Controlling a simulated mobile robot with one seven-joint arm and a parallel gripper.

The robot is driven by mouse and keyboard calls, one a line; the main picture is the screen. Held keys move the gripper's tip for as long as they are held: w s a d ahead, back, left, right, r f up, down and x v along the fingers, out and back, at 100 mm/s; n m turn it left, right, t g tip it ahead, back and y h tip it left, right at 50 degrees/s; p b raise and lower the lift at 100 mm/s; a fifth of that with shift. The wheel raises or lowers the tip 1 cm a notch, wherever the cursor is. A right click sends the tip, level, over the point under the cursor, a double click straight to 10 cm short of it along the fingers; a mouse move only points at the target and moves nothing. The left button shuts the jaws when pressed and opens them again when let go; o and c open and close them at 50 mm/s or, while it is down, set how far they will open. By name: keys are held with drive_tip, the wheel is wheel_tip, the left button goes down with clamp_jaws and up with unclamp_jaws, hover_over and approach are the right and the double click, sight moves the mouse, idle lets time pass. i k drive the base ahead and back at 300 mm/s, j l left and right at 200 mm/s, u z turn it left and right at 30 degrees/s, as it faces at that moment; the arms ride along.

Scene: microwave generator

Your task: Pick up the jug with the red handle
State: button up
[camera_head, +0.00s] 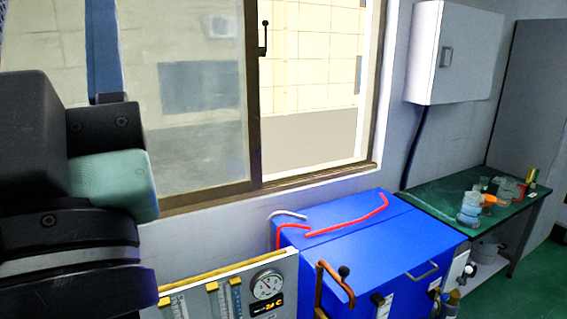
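A green-topped table (440,197) stands at the far right, and a small cluster of vessels is on it. A small red part (519,193) shows at the right of this cluster. It may be the red handle of a jug, but it is too small to be sure. A clear vessel with bluish contents (468,213) stands at the cluster's front left. An orange item (494,200) is beside it. Large black and teal links of my arm fill the left edge. My gripper's fingers are not visible, and the arm is well apart from the table.
A blue cabinet (365,250) with red tubing on top stands between my arm and the table. A gauge panel (267,284) and a brown lever are in front of it. A white wall box (455,52) hangs above the table. A window is behind.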

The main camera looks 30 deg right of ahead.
sight(507, 186)
drive_tip(key=i+l+z, duration=0.25)
drive_tip(key=l, duration=0.15)
drive_tip(key=l+z, duration=0.2)
drive_tip(key=l, duration=0.2)
drive_tip(key=i+l+z, duration=0.2)
drive_tip(key=l+z, duration=0.2)
drive_tip(key=i+l+z, duration=0.3)
drive_tip(key=z, duration=0.15)
drive_tip(key=i+l+z, duration=0.25)
drive_tip(key=z, duration=0.15)
drive_tip(key=i+l+z, duration=0.1)
drive_tip(key=i+z, duration=0.35)
drive_tip(key=i+l+z, duration=0.1)
drive_tip(key=i+z, duration=0.15)
drive_tip(key=i, duration=1.35)
drive_tip(key=i+u, duration=0.8)
drive_tip(key=i+l+u, duration=0.15)
drive_tip(key=i+u, duration=0.3)
drive_tip(key=i+l+u, duration=0.25)
drive_tip(key=u, duration=0.15)
